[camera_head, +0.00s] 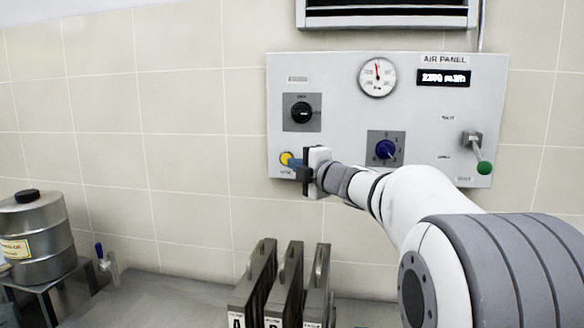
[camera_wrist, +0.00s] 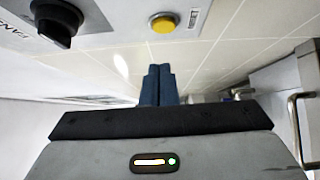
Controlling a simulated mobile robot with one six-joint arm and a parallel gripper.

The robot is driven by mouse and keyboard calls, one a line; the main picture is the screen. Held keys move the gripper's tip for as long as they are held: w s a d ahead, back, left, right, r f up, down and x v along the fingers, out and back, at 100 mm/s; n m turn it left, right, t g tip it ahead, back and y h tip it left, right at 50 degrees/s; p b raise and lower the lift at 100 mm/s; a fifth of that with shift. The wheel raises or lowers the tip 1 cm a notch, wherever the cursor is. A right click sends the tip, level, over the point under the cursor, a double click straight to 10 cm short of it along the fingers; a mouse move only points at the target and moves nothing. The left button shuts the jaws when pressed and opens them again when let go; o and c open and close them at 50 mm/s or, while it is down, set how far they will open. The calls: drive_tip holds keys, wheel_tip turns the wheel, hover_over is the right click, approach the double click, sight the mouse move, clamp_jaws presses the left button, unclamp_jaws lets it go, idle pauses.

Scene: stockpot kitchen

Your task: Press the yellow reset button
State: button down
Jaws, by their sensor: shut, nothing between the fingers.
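The yellow reset button (camera_head: 286,158) is at the lower left of the grey air panel (camera_head: 345,105) on the tiled wall. It also shows in the wrist view (camera_wrist: 163,23), near the top, above my fingertips. My gripper (camera_head: 291,163) is shut and empty, with its blue fingers together and pointing toward the panel. In the head view the fingertips overlap the button's right edge. In the wrist view the fingertips (camera_wrist: 158,69) are lower in the picture than the button, with a gap between.
The panel also holds a black rotary switch (camera_head: 302,113), a blue knob (camera_head: 386,150), a gauge (camera_head: 378,77), a display (camera_head: 444,78) and a green-tipped lever (camera_head: 484,167). Lettered upright holders (camera_head: 285,290) stand on the counter below. A metal pot (camera_head: 37,240) stands at left.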

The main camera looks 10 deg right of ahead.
drive_tip(key=v, duration=0.6)
drive_tip(key=shift+s+d+b, duration=0.2)
drive_tip(key=shift+s+b, duration=0.1)
drive_tip(key=shift+b, duration=0.05)
drive_tip(key=shift+f, duration=0.1)
drive_tip(key=s+d+f+m+g+h, duration=0.4)
drive_tip(key=s+f+m+h, duration=0.55)
drive_tip(key=f+m, duration=0.5)
drive_tip(key=s+a+f+m+g+y, duration=0.1)
drive_tip(key=s+a+f+m+g, duration=0.3)
drive_tip(key=s+f, duration=0.4)
drive_tip(key=s+a+f+m+g+y, duration=0.1)
drive_tip(key=s+a+f+m+g, duration=0.3)
drive_tip(key=s, duration=0.8)
wheel_tip(320, 180, down, 4)
drive_tip(key=shift+s+a+r+g, duration=0.1)
drive_tip(key=shift+s+a+g, duration=0.25)
drive_tip(key=shift+g, duration=0.65)
